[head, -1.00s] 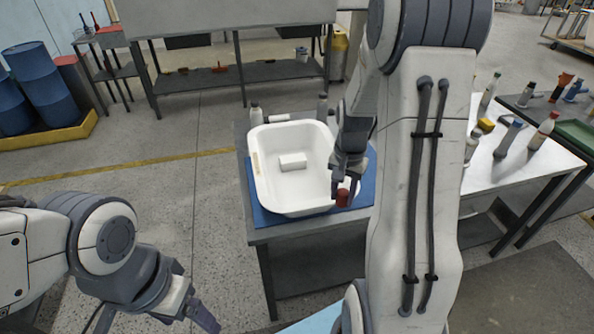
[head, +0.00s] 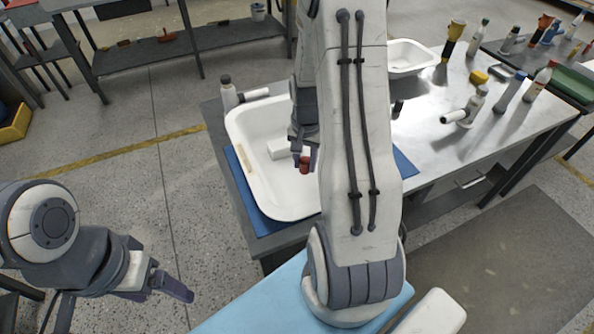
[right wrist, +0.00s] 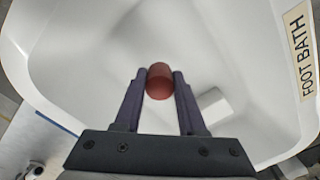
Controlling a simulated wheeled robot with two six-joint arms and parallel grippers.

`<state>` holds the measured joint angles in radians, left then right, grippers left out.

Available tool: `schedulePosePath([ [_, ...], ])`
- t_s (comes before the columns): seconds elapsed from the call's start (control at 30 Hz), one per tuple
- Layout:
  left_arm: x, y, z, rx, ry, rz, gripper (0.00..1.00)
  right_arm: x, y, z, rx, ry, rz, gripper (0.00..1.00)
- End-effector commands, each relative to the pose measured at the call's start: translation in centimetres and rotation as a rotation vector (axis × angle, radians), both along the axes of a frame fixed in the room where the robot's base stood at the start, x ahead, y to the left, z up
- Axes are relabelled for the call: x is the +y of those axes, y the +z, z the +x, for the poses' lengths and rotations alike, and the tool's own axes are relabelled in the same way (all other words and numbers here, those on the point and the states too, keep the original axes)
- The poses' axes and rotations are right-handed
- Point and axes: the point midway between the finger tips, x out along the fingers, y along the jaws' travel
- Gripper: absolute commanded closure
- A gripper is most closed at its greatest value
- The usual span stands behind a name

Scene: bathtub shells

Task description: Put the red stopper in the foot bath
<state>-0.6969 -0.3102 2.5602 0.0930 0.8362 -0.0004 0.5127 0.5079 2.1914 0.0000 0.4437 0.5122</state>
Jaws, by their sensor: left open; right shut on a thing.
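The foot bath is a white tub (head: 250,125) on a blue mat on the near table. In the right wrist view its wall carries a "FOOT BATH" label (right wrist: 303,50). My right gripper (head: 304,160) is shut on the red stopper (head: 304,166). The stopper shows between its fingertips in the right wrist view (right wrist: 159,82), with the tub's white inside behind it. The stopper appears above the tub; its height over the floor of the tub is hard to tell. My left gripper (head: 180,292) is open and empty, low at the left, away from the table.
A white block (head: 283,148) lies inside the foot bath. A bottle (head: 229,92) stands behind the tub. A second white basin (head: 410,57) and several bottles are on the metal table to the right. My right arm hides the tub's right side.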

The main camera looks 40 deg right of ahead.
Motion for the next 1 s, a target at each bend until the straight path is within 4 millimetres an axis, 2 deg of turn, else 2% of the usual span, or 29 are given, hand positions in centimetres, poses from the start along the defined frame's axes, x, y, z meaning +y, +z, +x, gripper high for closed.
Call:
schedulePosePath([
  [0.03,0.0,0.1,0.0,0.0,0.0,0.0,0.19,0.0,-0.9,-0.1,0.004,-0.001,0.002,1.0],
  [0.23,0.0,0.2,0.0,0.0,0.0,0.0,0.19,0.0,-2.9,0.0,0.001,0.0,0.0,1.0],
  [0.47,0.0,0.4,0.0,0.0,0.0,0.0,0.19,0.1,-6.1,0.0,0.002,0.003,0.001,1.0],
  [0.9,0.0,0.0,0.0,0.0,0.0,0.0,0.19,0.2,-6.9,0.2,-0.002,0.004,-0.001,1.0],
  [0.93,0.0,0.2,0.0,0.0,0.0,0.0,0.19,0.2,-6.8,0.2,-0.002,0.004,-0.001,0.49],
  [0.97,0.0,0.2,0.0,0.0,0.0,0.0,0.19,0.2,-6.8,0.2,-0.002,0.004,-0.001,0.38],
  [1.0,0.0,0.2,0.0,0.0,0.0,0.0,0.19,0.2,-6.8,0.2,-0.002,0.004,-0.001,0.3],
])
